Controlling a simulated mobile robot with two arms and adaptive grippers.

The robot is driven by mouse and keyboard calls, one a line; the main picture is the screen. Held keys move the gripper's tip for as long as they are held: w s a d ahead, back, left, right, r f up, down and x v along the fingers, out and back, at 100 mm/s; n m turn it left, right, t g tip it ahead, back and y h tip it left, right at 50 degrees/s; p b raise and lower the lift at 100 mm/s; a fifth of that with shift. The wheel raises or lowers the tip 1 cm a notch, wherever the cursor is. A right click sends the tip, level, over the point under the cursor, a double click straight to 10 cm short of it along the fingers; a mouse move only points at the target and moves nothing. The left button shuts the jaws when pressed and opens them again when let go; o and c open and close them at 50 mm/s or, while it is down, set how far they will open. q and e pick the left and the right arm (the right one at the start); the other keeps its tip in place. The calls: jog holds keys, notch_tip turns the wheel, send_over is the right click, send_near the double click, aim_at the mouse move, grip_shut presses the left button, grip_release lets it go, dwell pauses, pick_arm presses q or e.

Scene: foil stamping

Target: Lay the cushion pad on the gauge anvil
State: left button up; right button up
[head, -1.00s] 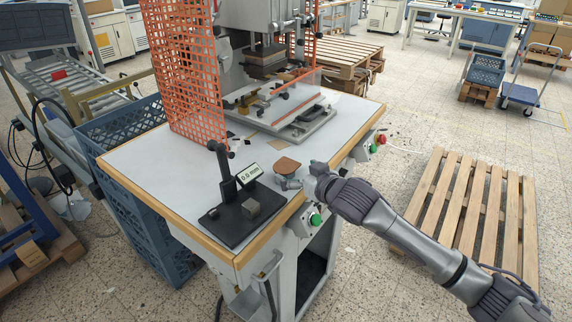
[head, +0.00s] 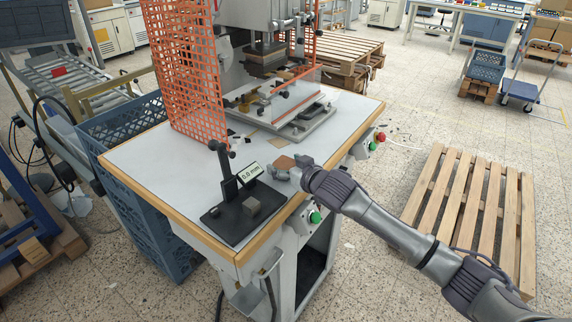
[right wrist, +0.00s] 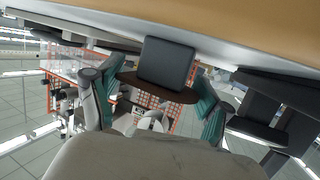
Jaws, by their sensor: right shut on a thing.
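The cushion pad appears as a small brown piece (head: 284,162) just beyond my right gripper (head: 281,174) in the head view. In the right wrist view, the gripper's teal fingers (right wrist: 158,105) are shut on the brown pad (right wrist: 160,91), one at each side. A dark block with rounded corners (right wrist: 167,65) overlaps the pad there; I cannot tell whether they touch. The gauge (head: 230,180) has a black base, a post and a display reading 0.0 mm. Its small grey anvil block (head: 252,206) is bare. My gripper is to the right of and beyond it. My left gripper is not in view.
The press (head: 262,60) stands at the back of the white table (head: 150,160), with an orange mesh guard (head: 185,75) on its left. Green and red buttons are on the table's right side. The table's left part is clear. A wooden pallet (head: 470,215) lies on the floor at right.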

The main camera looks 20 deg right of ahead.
aim_at(286, 164)
jog(key=shift+r, duration=0.5)
notch_tip(286, 164, up, 3)
jog(key=shift+f+b, duration=0.2)
jog(key=shift+b, duration=0.25)
jog(key=s+a+r+b, duration=0.2)
jog(key=s+a+r, duration=0.1)
jog(key=s+r, duration=0.55)
jog(key=s+d+f+m+h, duration=0.2)
jog(key=s+f+m+h, duration=0.1)
jog(key=s+f, duration=0.8)
jog(key=s, duration=0.4)
jog(key=shift+s+d+f+h, duration=0.2)
jog(key=shift+s+f+h, duration=0.05)
jog(key=shift+h, duration=0.15)
jog(key=shift+r+p, duration=0.1)
jog(key=shift+p, duration=0.2)
